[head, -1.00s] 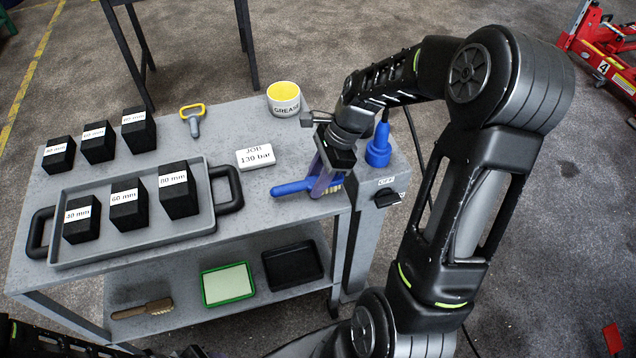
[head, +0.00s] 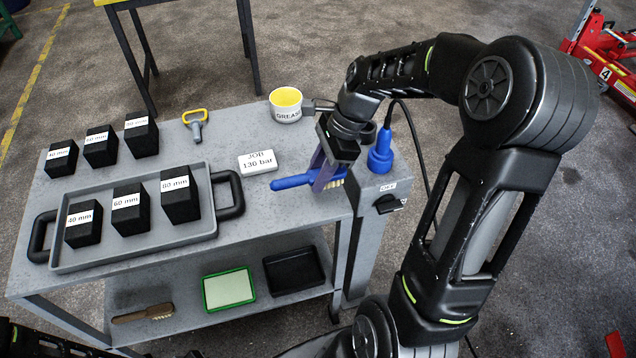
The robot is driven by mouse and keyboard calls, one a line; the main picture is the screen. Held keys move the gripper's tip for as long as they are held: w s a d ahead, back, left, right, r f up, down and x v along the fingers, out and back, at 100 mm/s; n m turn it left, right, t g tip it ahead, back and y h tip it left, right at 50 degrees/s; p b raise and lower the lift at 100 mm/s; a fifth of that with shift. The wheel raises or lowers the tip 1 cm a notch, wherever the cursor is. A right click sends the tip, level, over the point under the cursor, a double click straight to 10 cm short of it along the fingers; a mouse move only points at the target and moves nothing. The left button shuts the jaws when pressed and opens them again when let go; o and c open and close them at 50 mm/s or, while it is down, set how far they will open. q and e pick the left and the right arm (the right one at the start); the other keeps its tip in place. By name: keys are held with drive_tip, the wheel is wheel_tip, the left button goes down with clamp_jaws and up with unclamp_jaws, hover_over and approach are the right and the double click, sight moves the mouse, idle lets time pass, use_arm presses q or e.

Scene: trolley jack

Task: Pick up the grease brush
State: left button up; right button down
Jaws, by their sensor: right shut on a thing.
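The grease brush has a blue handle (head: 290,182) and pale bristles at its right end. It is at the right end of the trolley's grey top (head: 262,205). My right gripper (head: 328,178) points down and is shut on the brush near its bristle end. The brush looks slightly above the top, but the gap is hard to judge. The fingers hide part of the brush's middle. The grease pot (head: 286,105), white with yellow inside, stands behind the gripper. My left gripper is not clearly seen.
A tray (head: 140,250) with several black blocks fills the top's left front. The lower shelf holds a wooden brush (head: 143,313), a green-rimmed tray (head: 229,289) and a black tray (head: 294,271).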

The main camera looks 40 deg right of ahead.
sight(308, 175)
wheel_tip(308, 175, up, 6)
drive_tip(key=shift+f, duration=0.1)
idle(0.5)
drive_tip(key=c, duration=1.6)
unclamp_jaws()
drive_tip(key=shift+c, duration=0.2)
clamp_jaws()
